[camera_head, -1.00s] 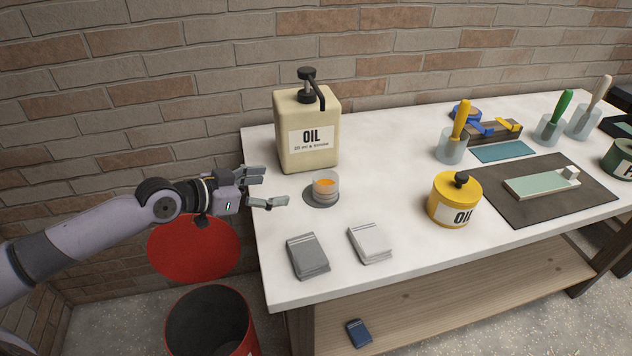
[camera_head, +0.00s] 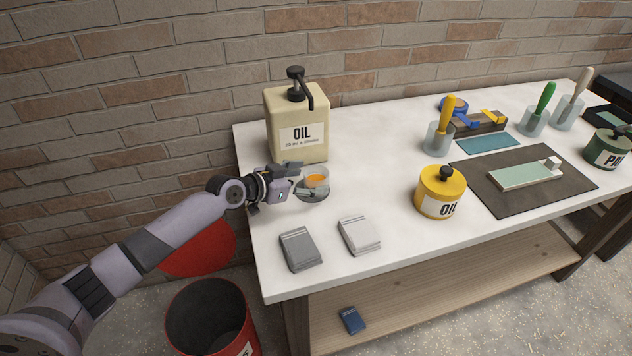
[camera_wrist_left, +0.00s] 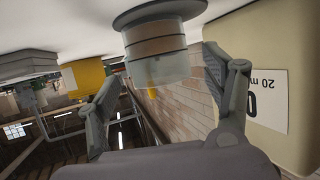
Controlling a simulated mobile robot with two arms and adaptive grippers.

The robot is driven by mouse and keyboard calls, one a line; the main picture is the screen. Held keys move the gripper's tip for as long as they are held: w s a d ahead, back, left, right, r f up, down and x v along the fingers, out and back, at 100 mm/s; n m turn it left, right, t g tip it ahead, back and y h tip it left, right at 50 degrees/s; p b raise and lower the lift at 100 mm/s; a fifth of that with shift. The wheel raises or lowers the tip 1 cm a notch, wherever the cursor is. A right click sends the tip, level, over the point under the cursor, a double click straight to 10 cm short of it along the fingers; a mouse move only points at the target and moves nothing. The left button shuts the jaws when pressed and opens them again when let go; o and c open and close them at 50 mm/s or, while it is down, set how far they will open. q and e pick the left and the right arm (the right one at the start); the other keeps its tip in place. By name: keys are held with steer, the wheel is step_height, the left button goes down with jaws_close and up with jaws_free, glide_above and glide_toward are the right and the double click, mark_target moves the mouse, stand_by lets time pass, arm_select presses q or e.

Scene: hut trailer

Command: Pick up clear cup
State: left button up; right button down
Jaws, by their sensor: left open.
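The clear cup (camera_head: 316,180) stands on a dark round coaster (camera_head: 317,196) near the left end of the white table, with something orange inside. My left gripper (camera_head: 299,180) is open at the cup's left side, with its fingers reaching to the cup. In the left wrist view, which is upside down, the cup (camera_wrist_left: 156,52) is ahead between the two spread fingers of the left gripper (camera_wrist_left: 160,88). The right finger looks close to the cup; contact cannot be told. My right gripper is not in view.
A beige oil pump jug (camera_head: 297,125) stands just behind the cup. A yellow oil can (camera_head: 440,191) is to the right. A red bin (camera_head: 211,318) stands below.

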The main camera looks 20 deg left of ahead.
mark_target(325, 176)
arm_select(q)
steer(key=x, duration=0.3)
steer(key=shift+w+d+f, duration=0.1)
steer(key=shift+w+d, duration=0.05)
steer(key=shift+w, duration=0.1)
steer(key=shift+s, duration=0.1)
steer(key=shift+c, duration=0.4)
steer(key=c, duration=1.2)
